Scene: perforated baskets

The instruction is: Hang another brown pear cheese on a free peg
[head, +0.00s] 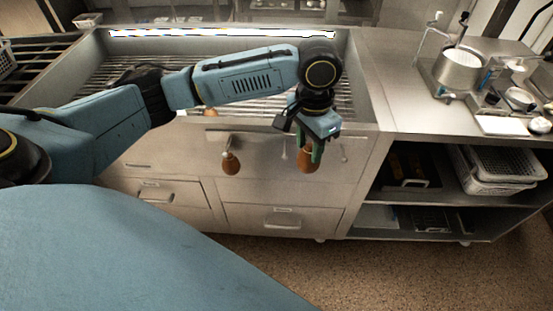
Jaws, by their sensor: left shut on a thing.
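My left gripper (311,150) is shut on a brown pear cheese (308,163), which hangs below its fingers in front of the steel counter. A second brown pear cheese (231,163) hangs to the left of it, in front of the same counter front. Part of another brown thing (210,112) shows just under my left arm at the grated basin; the arm hides the rest. Thin peg-like lines show faintly near the held cheese, too small to tell which are free. My right gripper is out of view.
The steel counter has a grated basin (355,100) on top and drawers (285,218) below. White perforated baskets (495,185) sit on the open shelf below. The speckled floor in front is clear.

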